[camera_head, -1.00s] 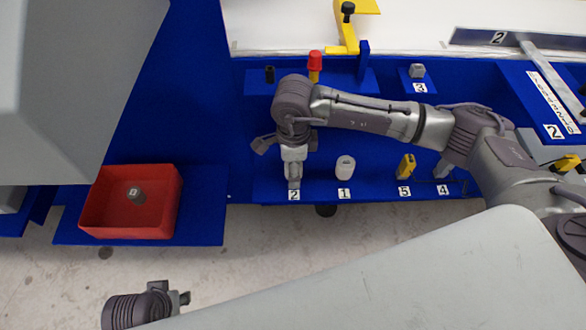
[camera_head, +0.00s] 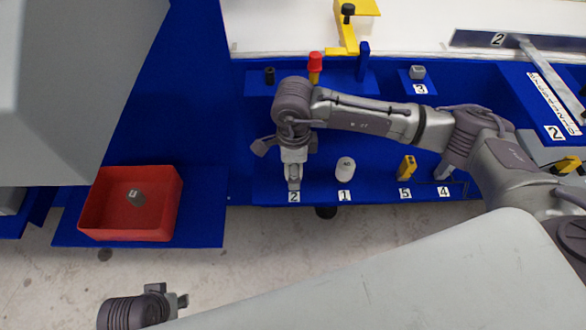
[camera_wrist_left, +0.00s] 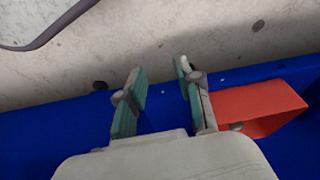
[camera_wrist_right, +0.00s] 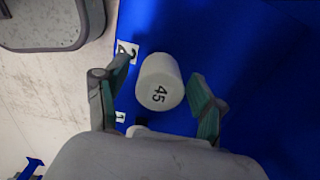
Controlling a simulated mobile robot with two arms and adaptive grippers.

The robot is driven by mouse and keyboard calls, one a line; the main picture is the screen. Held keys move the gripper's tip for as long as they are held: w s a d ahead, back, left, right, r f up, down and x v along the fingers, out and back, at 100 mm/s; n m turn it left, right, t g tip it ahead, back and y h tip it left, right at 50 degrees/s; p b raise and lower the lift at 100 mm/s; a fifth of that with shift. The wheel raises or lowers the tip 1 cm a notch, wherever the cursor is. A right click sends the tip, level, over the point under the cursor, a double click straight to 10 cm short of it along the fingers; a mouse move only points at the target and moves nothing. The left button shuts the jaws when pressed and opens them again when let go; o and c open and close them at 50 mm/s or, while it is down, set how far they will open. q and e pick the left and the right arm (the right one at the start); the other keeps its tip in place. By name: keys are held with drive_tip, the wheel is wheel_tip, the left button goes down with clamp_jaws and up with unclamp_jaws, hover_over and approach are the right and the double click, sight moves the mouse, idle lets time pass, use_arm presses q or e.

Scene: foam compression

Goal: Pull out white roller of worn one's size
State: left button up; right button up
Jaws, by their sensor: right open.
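A white roller marked 45 (camera_wrist_right: 158,82) stands between the spread fingers of my right gripper (camera_wrist_right: 157,100) in the right wrist view, with a gap visible to the right finger. In the head view my right gripper (camera_head: 293,182) is at label 2 and hides that roller. A second white roller (camera_head: 345,168) stands at label 1; its top marking is too small to read surely. A grey worn roller (camera_head: 137,198) lies in the red bin (camera_head: 95,212). My left gripper (camera_wrist_left: 160,85) is open and empty, away from the rollers; it shows at the head view's lower left (camera_head: 178,300).
A yellow block (camera_head: 407,167) stands at label 5 and a grey piece (camera_head: 443,170) at label 4. Behind are a red-topped yellow part (camera_head: 315,68), a black cylinder (camera_head: 269,76) and a grey piece (camera_head: 417,72) at label 3. My right arm spans above the blue bench.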

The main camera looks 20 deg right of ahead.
use_arm(q)
drive_tip(key=shift+r, duration=0.55)
drive_tip(key=shift+s+f, duration=0.1)
drive_tip(key=shift+f, duration=0.05)
drive_tip(key=shift+r, duration=0.65)
use_arm(e)
drive_tip(key=shift+c, duration=0.4)
drive_tip(key=c, duration=0.8)
clamp_jaws()
use_arm(q)
drive_tip(key=shift+f, duration=0.15)
